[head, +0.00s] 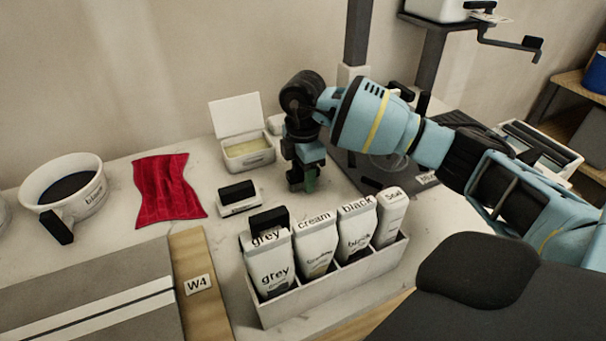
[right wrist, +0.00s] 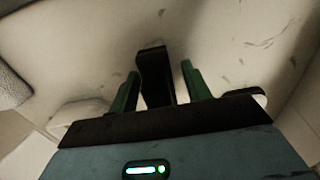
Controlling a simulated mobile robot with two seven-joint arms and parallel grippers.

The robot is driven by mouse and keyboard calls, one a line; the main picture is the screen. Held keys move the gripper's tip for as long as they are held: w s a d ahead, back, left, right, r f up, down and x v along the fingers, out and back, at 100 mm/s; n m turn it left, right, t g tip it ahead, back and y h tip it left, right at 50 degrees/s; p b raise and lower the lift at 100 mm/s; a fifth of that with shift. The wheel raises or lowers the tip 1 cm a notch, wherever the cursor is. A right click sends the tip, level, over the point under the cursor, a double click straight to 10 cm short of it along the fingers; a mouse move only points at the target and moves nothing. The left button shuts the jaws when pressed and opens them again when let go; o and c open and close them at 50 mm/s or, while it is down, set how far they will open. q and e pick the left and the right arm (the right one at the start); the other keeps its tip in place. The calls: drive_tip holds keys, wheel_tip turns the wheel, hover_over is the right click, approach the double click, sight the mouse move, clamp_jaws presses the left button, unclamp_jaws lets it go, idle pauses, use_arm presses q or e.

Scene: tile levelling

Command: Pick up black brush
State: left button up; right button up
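My right gripper (head: 305,182) points down at the table behind the tube box. In the right wrist view its green fingers (right wrist: 160,85) stand apart. A black upright piece (right wrist: 153,72) shows between them, with a gap at least on the right side; it may be the brush handle, but bristles are not visible. In the head view, the gripper hides what is between its fingers. A black-topped white block with a label (head: 238,197) lies left of the gripper; I cannot tell whether it is a brush. My left gripper is not in view.
A box of labelled tubes (head: 335,280) stands in front of the gripper. A white open-lidded tub (head: 247,160) is behind left. A striped tile board (head: 90,305) is front left.

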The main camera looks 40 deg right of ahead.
drive_tip(key=c, duration=0.9)
wheel_tip(320, 180, up, 10)
drive_tip(key=shift+p, duration=0.45)
